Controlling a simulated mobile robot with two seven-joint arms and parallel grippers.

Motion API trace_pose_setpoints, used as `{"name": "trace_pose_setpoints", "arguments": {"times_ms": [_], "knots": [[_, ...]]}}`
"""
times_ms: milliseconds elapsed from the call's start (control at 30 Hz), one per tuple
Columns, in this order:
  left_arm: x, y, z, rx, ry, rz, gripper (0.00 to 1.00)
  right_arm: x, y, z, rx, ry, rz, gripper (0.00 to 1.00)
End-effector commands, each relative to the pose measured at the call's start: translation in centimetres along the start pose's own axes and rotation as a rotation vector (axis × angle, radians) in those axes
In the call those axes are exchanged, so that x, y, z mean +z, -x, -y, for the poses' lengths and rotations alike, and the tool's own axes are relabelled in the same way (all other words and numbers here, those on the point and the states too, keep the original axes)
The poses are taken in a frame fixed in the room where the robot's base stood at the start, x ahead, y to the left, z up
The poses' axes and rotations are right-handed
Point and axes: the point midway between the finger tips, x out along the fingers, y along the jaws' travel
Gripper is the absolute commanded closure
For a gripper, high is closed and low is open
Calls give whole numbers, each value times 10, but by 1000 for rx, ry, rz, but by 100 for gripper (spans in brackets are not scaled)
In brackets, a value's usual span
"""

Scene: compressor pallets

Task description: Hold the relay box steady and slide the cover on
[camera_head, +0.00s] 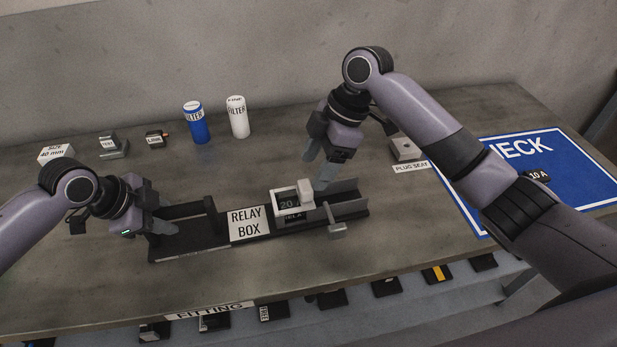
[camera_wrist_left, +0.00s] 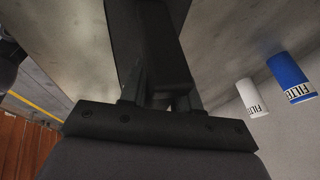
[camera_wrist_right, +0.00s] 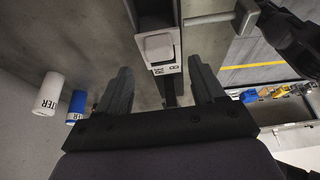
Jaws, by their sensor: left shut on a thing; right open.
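A long dark fixture labelled RELAY BOX (camera_head: 248,224) lies across the table's front. My left gripper (camera_head: 164,227) is shut on its left end; the left wrist view shows the fingers closed around a dark part (camera_wrist_left: 160,75). A pale cover-like piece marked 20 (camera_head: 287,206), with a white block on its top, sits on the fixture right of the label. It also shows in the right wrist view (camera_wrist_right: 158,46). My right gripper (camera_head: 320,172) is open above and behind this piece. In the right wrist view its fingers are apart, with the piece beyond the tips.
A grey handle-like part (camera_head: 337,230) sticks out at the fixture's front right. Blue (camera_head: 196,123) and white (camera_head: 238,117) filters stand behind, with small blocks at the back left. A plug seat (camera_head: 405,150) and a blue mat (camera_head: 553,163) lie right. Several parts sit below the table's front edge.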

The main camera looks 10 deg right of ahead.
Motion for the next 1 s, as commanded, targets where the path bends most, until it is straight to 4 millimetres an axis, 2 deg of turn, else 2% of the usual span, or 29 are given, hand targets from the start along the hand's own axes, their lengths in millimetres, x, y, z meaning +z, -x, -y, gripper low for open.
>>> {"name": "trace_pose_setpoints", "arguments": {"times_ms": [33,200,400,1000], "knots": [[2,-5,-6,16,2,5,100,0,12,0,4,2,0,32],[2,-5,-6,16,2,6,100,-1,43,0,3,1,-1,32],[2,-5,-6,16,2,6,100,-1,62,1,1,2,-2,32],[2,-5,-6,16,2,6,100,-1,64,1,-1,1,-2,32]]}}
